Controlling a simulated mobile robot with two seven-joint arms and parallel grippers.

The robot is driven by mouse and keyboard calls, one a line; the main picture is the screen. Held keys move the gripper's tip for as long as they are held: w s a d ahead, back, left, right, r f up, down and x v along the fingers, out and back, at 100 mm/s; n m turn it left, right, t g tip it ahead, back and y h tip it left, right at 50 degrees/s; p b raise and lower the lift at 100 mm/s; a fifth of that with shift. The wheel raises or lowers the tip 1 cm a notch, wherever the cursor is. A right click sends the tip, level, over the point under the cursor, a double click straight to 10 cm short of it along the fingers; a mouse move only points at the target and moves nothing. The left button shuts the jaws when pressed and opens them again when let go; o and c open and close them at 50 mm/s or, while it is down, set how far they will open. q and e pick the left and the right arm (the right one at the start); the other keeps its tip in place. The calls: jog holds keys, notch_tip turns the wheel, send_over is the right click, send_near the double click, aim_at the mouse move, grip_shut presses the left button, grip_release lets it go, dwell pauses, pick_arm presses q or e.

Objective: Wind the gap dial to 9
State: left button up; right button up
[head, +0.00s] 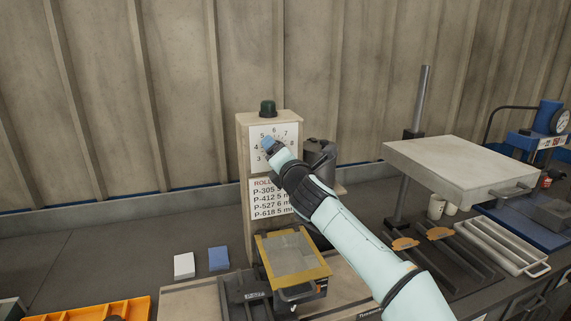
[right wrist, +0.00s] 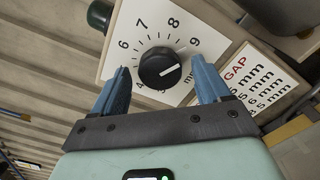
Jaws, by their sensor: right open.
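The gap dial is a black round knob (right wrist: 160,68) with a white pointer line, on a white number plate (right wrist: 206,42). In the right wrist view the pointer aims right, a little below the direction of the 9. The plate is on an upright box (head: 243,135), where the gripper hides the knob in the head view. My right gripper (head: 270,144) is open, its blue fingers (right wrist: 160,70) on either side of the knob with visible gaps. Whether the fingertips reach past the knob's face I cannot tell. My left gripper is not in view.
A green button (head: 268,108) tops the box, and a roll/gap chart (head: 265,200) is below the dial. A dark cylinder (head: 319,160) stands right of the box. A yellow-edged tray (head: 292,255) is in front. White and blue blocks (head: 218,258) lie left.

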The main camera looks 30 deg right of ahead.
pick_arm(q)
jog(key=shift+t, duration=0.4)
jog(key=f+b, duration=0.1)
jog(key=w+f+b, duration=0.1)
jog(key=b, duration=0.1)
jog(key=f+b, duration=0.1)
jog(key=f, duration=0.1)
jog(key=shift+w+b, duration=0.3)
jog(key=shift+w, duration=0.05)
pick_arm(e)
jog(key=v, duration=1.3)
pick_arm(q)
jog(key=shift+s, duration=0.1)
pick_arm(e)
jog(key=shift+d+f, duration=0.1)
